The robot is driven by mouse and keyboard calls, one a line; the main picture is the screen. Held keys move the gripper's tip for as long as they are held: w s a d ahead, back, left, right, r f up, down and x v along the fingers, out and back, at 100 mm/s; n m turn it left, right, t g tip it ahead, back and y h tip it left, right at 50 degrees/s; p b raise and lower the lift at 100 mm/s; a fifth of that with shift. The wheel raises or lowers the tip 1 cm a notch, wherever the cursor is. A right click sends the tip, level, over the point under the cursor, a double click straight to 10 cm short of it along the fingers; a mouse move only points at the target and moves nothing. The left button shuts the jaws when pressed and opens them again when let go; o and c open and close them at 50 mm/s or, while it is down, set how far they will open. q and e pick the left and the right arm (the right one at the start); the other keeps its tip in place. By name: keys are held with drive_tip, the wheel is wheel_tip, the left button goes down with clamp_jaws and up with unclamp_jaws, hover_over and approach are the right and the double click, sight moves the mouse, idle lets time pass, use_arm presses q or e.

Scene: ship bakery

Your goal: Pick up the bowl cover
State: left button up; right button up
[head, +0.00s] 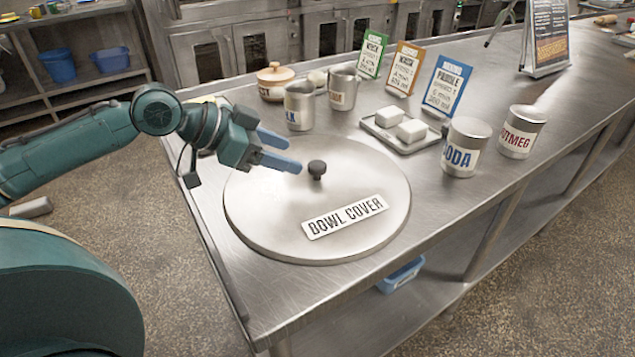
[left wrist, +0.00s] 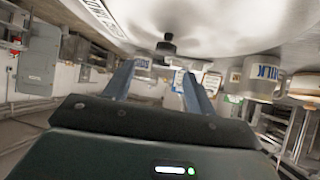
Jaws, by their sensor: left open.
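The bowl cover (head: 265,220) is a large round metal lid lying flat on the steel counter, with a "BOWL COVER" label. Its dark knob (head: 317,170) stands up near the middle. My left gripper (head: 293,155) is open and empty above the far left part of the cover, its fingers pointing toward the knob. The left wrist view appears upside down; there the cover (left wrist: 230,22) fills the top and the knob (left wrist: 166,46) shows just beyond and between the fingertips (left wrist: 160,68). My right gripper is not in view.
Behind the cover stand metal cups (head: 299,106), a lidded pot (head: 275,80) and recipe cards (head: 447,87). A tray (head: 385,136) with white blocks and the soda tin (head: 466,148) and nutmeg tin (head: 521,132) stand to the right. The counter's front edge is clear.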

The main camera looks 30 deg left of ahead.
sight(317, 164)
use_arm(q)
drive_tip(key=shift+w+f, duration=0.3)
drive_tip(key=shift+p+x, duration=0.4)
drive_tip(key=shift+x, duration=1.15)
drive_tip(key=x, duration=0.4)
drive_tip(key=shift+w+f+p, duration=0.3)
drive_tip(key=shift+w+p, duration=0.05)
drive_tip(key=shift+c, duration=0.3)
clamp_jaws()
